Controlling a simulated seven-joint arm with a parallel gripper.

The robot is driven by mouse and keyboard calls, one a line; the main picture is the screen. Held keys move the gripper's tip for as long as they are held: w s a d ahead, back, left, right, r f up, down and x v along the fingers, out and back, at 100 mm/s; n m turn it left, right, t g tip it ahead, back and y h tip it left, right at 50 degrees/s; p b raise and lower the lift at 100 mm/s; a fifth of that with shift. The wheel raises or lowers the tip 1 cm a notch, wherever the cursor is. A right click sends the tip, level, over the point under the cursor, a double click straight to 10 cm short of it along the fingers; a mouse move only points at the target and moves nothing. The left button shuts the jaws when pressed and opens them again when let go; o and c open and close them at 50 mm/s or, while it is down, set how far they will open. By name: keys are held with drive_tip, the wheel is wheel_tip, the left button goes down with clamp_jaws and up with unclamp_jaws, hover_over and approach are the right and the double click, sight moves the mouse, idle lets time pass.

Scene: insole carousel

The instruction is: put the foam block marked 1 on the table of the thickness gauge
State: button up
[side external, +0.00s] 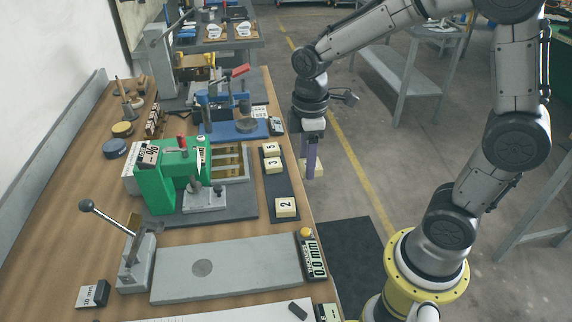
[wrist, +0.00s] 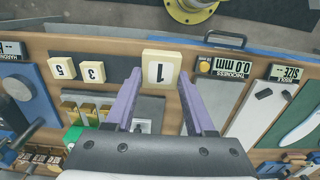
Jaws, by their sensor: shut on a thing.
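The cream foam block marked 1 (wrist: 161,68) sits between the purple fingertips of my gripper (wrist: 160,82), its number facing the wrist camera. In the side view my gripper (side external: 311,150) is shut on this block (side external: 313,169), held up near the bench's right edge, beside the dark block strip. The thickness gauge has a long grey table (side external: 255,262) with a round darker disc, a black-knobbed lever (side external: 108,220) at its left and a THICKNESS display (side external: 313,258) reading 0.0 mm at its right. Its table (wrist: 217,92) also shows in the wrist view, right of the block.
Foam blocks 5 (side external: 271,149), 3 (side external: 273,165) and 2 (side external: 286,207) stand on a dark strip. A green press (side external: 168,180) and a blue gauge (side external: 222,122) stand beyond the grey table. A 10 mm block (side external: 92,295) lies at the front left.

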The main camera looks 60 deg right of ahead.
drive_tip(key=s+r, duration=0.3)
drive_tip(key=s, duration=0.3)
drive_tip(key=a+r+n, duration=0.1)
drive_tip(key=a+n, duration=1.8)
drive_tip(key=n, duration=0.8)
hover_over(205, 270)
drive_tip(key=s, duration=0.1)
drive_tip(key=f, duration=0.5)
drive_tip(key=d+f, duration=0.1)
drive_tip(key=f, duration=0.2)
drive_tip(key=shift+f, duration=0.1)
drive_tip(key=shift+w+a+f, duration=0.35)
drive_tip(key=shift+w+f, duration=0.05)
drive_tip(key=shift+f, duration=0.2)
drive_tip(key=shift+w+a+f, duration=0.1)
drive_tip(key=shift+w+f, duration=0.05)
drive_tip(key=shift+f, duration=1.55)
drive_tip(key=shift+f, duration=0.15)
